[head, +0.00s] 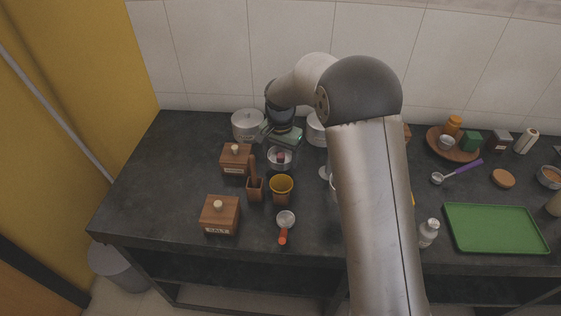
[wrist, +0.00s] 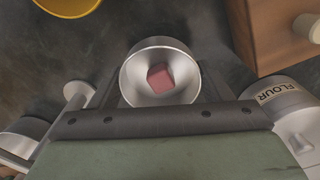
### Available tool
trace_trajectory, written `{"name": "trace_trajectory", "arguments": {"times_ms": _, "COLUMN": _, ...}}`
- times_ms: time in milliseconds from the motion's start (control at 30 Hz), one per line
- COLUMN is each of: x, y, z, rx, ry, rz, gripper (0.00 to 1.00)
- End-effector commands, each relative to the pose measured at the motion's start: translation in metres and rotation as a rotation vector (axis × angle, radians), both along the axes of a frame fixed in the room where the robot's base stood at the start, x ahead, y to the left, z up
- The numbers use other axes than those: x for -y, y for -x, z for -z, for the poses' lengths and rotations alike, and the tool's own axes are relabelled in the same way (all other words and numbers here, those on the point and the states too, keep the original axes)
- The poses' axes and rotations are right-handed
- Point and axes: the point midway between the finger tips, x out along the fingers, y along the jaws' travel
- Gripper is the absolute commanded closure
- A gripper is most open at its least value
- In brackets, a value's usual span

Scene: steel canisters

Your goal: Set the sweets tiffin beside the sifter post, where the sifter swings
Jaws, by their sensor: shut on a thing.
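The sweets tiffin looks like a small round steel tin (head: 281,164) with a pinkish-red block in it. It is upright between my gripper's fingers. It also shows in the wrist view (wrist: 132,78), with the block inside its open top. My gripper (head: 282,148) points down at the back of the counter and is shut on this tin. I cannot tell whether the tin touches the counter. A small pale disc (head: 325,173) shows beside my arm, to the right of the tin. I cannot tell whether it belongs to the sifter post. My arm hides the counter behind it.
A lidded flour canister (head: 248,126) and another canister (head: 315,130) flank the gripper. An orange-handled scoop (head: 285,222) lies forward. A green tray (head: 494,228) is far right.

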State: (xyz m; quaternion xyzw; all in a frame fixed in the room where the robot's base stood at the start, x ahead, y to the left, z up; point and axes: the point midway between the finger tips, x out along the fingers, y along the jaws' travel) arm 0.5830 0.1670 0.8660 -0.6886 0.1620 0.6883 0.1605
Motion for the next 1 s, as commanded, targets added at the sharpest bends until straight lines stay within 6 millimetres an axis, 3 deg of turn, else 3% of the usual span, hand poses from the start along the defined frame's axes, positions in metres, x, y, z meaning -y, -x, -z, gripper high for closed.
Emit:
{"name": "trace_trajectory", "arguments": {"times_ms": 200, "x": 0.0, "y": 0.001, "z": 0.028, "rx": -0.002, "ry": 0.0, "rz": 0.0, "gripper": 0.51}}
{"name": "trace_trajectory", "arguments": {"times_ms": 567, "x": 0.0, "y": 0.0, "z": 0.033, "rx": -0.001, "ry": 0.0, "rz": 0.0, "gripper": 0.51}}
{"name": "trace_trajectory", "arguments": {"times_ms": 600, "x": 0.0, "y": 0.0, "z": 0.032, "rx": -0.001, "ry": 0.0, "rz": 0.0, "gripper": 0.17}}
{"name": "trace_trajectory", "arguments": {"times_ms": 633, "x": 0.0, "y": 0.0, "z": 0.032, "rx": -0.001, "ry": 0.0, "rz": 0.0, "gripper": 0.09}}
{"name": "trace_trajectory", "arguments": {"times_ms": 1000, "x": 0.0, "y": 0.0, "z": 0.025, "rx": -0.001, "ry": 0.0, "rz": 0.0, "gripper": 0.06}}
